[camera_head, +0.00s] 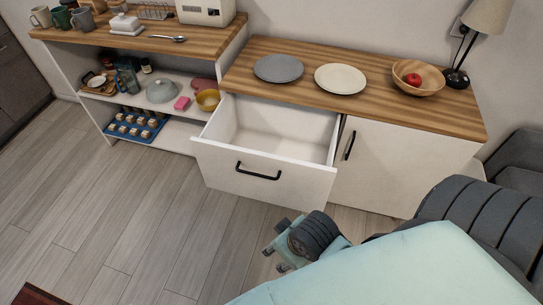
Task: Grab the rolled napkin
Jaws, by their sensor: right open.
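I cannot make out a rolled napkin for certain in the head view. The white drawer (262,170) below the right counter is pulled open, and its visible inside is empty. My right gripper (272,258) is open and empty, in front of the drawer and apart from it, over the grey floor. My right arm comes in from the lower right and hides part of the floor and cabinet. My left gripper is not in view.
A grey plate (278,68), a cream plate (341,78) and a wooden bowl (427,80) with a red fruit stand on the counter, beside a lamp (487,18).

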